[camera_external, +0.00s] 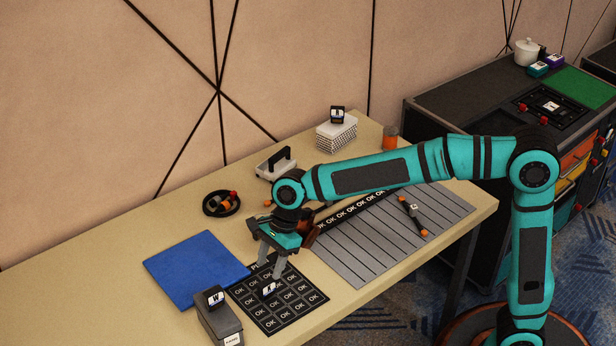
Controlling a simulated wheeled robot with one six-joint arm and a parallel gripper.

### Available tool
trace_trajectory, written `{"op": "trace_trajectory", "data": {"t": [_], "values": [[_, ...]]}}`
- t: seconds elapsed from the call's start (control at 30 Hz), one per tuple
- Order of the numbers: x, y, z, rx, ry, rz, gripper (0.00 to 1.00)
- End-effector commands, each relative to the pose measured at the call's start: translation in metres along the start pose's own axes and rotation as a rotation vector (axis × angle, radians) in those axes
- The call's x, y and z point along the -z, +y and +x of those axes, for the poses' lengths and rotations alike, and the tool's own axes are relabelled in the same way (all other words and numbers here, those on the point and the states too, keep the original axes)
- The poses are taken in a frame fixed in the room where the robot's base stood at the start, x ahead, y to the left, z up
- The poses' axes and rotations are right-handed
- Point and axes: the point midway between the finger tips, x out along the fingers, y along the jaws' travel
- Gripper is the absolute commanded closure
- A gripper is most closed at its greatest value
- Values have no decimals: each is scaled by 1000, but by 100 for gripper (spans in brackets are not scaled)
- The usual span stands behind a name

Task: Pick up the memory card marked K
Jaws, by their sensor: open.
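A small black-and-white card (269,289) is on the black mat (300,322) printed with OK squares. A second card (216,297) stands on a dark grey box (220,322) at the front left. A third card (337,114) stands on a white perforated box (336,134) at the back. The letters on the cards are too small to read surely, so I cannot tell which is K. My gripper (271,276) is open and points down just above and behind the card on the mat. It holds nothing that I can see.
A blue cloth or mat (195,268) lies left of the black mat. A grey slatted mat (375,245) with an orange-ended tool (412,216) lies right.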

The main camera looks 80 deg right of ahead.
Motion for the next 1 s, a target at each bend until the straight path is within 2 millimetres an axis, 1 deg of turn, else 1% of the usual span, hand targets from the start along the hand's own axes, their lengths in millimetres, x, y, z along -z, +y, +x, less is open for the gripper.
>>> {"op": "trace_trajectory", "data": {"t": [0.1, 0.27, 0.37, 0.6, 0.67, 0.73, 0.9, 0.93, 1.0], "values": [[0, 1, 9, -1, 0, 0, 55], [0, 1, 15, 0, 0, 0, 55], [1, 2, 23, -1, 0, 0, 55], [4, 4, 55, 0, 1, 0, 55], [4, 4, 60, 2, 0, 0, 55], [3, 4, 63, 2, 0, 0, 55], [3, 4, 63, 3, -1, 0, 55], [3, 4, 63, 3, -1, 0, 56], [3, 4, 63, 3, -1, 0, 70]]}}
